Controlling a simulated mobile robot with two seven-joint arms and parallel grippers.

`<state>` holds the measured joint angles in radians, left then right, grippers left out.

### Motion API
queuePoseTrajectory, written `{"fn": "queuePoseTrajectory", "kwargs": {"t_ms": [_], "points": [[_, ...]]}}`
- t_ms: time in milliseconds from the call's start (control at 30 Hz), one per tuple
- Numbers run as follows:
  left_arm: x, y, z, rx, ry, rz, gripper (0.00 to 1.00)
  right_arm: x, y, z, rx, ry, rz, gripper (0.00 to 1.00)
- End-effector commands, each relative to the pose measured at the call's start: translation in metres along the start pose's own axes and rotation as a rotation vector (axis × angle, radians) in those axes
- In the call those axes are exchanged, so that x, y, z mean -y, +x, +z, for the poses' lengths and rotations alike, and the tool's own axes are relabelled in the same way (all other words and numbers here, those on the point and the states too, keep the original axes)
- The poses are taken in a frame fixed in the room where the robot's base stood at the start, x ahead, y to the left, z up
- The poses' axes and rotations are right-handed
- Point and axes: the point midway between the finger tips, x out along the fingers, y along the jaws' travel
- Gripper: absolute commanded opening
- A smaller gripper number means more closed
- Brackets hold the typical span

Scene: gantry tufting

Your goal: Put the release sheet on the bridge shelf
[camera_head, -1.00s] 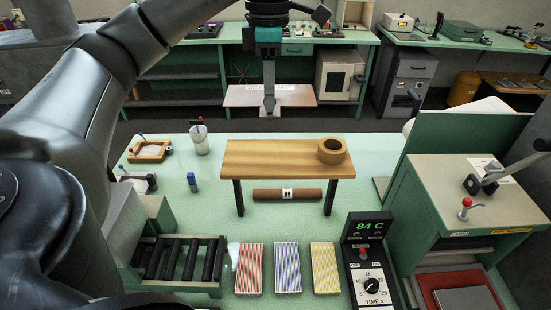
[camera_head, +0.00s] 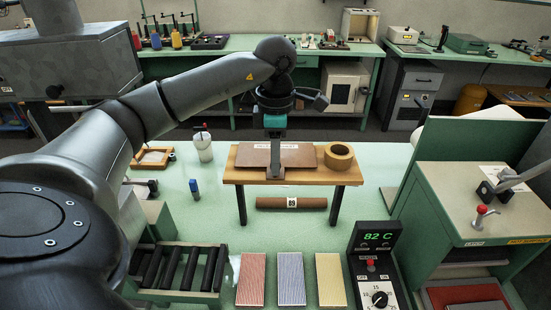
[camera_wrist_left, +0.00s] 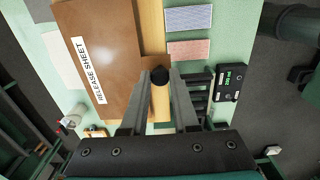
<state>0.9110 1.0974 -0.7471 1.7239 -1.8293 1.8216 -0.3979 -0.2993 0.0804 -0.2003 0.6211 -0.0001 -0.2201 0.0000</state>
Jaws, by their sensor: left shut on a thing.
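The release sheet (camera_head: 299,156) is a flat brown sheet. In the left wrist view the sheet (camera_wrist_left: 110,40) shows its white "RELEASE SHEET" label. The bridge shelf (camera_head: 335,177) is a wooden board on dark legs. My left gripper (camera_head: 276,174) is shut on the sheet's near edge; its fingers (camera_wrist_left: 160,80) also show in the left wrist view. The sheet is level over the shelf's left and middle part; I cannot tell whether it touches the board. My right gripper is not in view.
A roll of tape (camera_head: 340,165) stands on the shelf's right end, close to the sheet. A brown roller (camera_head: 310,203) marked 89 lies beneath the shelf. A white cup (camera_head: 203,150) stands to the left. A green press (camera_head: 440,200) stands to the right.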

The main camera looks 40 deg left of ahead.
Motion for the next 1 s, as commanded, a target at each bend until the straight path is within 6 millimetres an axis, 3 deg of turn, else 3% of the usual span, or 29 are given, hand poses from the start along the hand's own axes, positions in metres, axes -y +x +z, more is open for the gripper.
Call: {"fn": "queuePoseTrajectory", "kwargs": {"t_ms": [267,300,533,833,1000], "points": [[0.0,0.005,0.0,0.0,0.0,0.001,0.0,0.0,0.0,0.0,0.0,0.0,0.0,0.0],[0.0,0.005,0.0,0.0,0.0,0.0,0.33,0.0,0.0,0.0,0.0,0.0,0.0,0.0],[0.0,0.005,0.0,0.0,0.0,0.0,0.58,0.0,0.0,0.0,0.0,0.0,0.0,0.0],[0.0,0.002,0.0,0.002,0.0,0.001,0.58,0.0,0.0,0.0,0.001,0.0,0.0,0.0],[-0.001,-0.017,0.001,0.005,0.001,0.005,0.58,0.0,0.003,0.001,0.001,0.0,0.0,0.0]]}}
